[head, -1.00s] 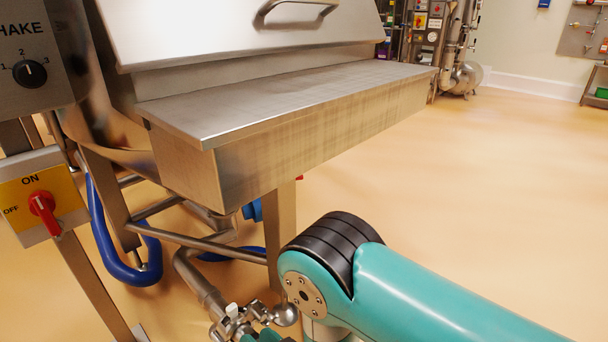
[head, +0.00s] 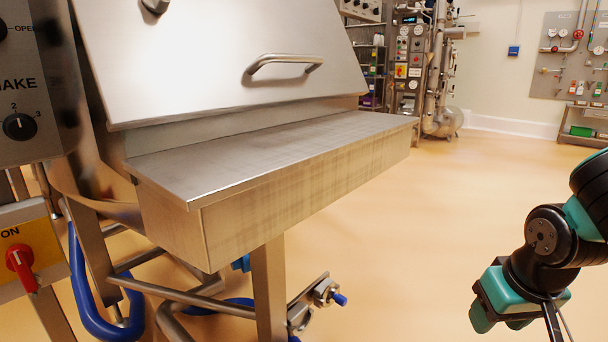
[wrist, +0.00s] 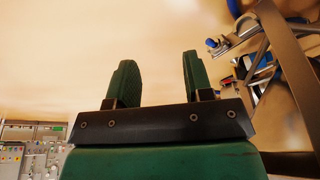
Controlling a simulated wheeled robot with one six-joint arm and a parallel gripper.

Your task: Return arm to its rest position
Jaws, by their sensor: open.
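My gripper (wrist: 155,83) shows in the wrist view with its two green fingers apart and nothing between them. In the head view, my black and teal wrist is at the lower right, well apart from the hopper, and its fingertips are hard to make out. The steel hopper (head: 200,75) stands at the left with its lid down over a flat shelf (head: 270,155). The lid has a bar handle (head: 285,64).
A red rotary switch (head: 20,262) and a shake knob (head: 20,126) are at the left edge. A pipe fitting with a blue-tipped handle (head: 338,298) sticks out below the shelf. Racks of equipment (head: 410,60) stand at the back. The floor (head: 480,190) to the right is clear.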

